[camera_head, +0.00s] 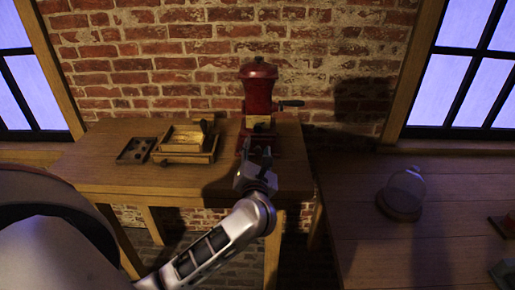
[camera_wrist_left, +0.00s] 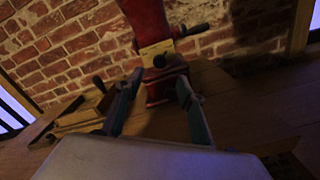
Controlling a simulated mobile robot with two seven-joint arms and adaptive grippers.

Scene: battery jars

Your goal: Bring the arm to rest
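My left arm comes in from the lower left in the head view, and its gripper (camera_head: 258,158) is over the wooden table, just in front of the red machine (camera_head: 259,90). In the left wrist view the two fingers of this gripper (camera_wrist_left: 158,95) stand apart with nothing between them. The red machine (camera_wrist_left: 148,20) with its brass-coloured block and side crank shows just beyond the fingertips. I cannot tell whether a finger touches its base. My right gripper is not in either view.
A wooden tray (camera_head: 185,158) and a small dark holder (camera_head: 136,150) sit on the table's left. A glass dome on a round base (camera_head: 401,208) stands on the right-hand table (camera_head: 360,240). Red items are at the right edge. A brick wall (camera_head: 200,60) is behind.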

